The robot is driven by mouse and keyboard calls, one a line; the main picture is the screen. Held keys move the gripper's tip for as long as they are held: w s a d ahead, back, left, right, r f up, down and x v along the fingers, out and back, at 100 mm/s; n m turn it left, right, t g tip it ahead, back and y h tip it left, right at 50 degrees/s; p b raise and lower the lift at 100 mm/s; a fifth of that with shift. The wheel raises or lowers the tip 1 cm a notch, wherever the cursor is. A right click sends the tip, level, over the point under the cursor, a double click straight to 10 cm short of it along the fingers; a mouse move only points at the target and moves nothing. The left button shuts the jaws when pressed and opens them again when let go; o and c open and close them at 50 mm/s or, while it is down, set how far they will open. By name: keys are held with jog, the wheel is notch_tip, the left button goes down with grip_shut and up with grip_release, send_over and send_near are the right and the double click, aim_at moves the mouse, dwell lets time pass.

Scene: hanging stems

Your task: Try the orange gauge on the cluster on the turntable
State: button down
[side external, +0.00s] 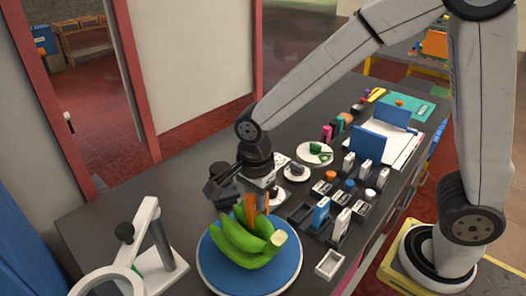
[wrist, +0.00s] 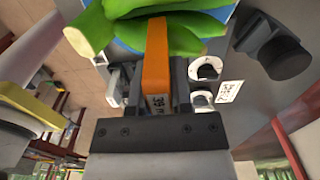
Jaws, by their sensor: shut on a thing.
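The green banana cluster (side external: 242,243) lies on the blue-topped turntable (side external: 208,275), its cut stem end toward the right. My gripper (side external: 262,190) is above the back edge of the cluster and points down. It is shut on the orange gauge (side external: 251,211), whose lower end reaches the bananas. In the wrist view the gauge (wrist: 156,57) stands between the fingers, with a printed label near its base. Its far end overlaps the green cluster (wrist: 195,35). I cannot tell whether it touches a banana or sits in a gap.
A rack with blue and white gauges (side external: 321,213) stands right of the turntable. A white stand with a ring (side external: 150,255) is at the left. Plates (side external: 315,152) and a blue-backed holder (side external: 366,146) are farther back.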

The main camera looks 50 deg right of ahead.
jog(key=shift+f, duration=0.7)
dwell(1.5)
jog(key=shift+r, duration=0.1)
jog(key=shift+r, duration=4.15)
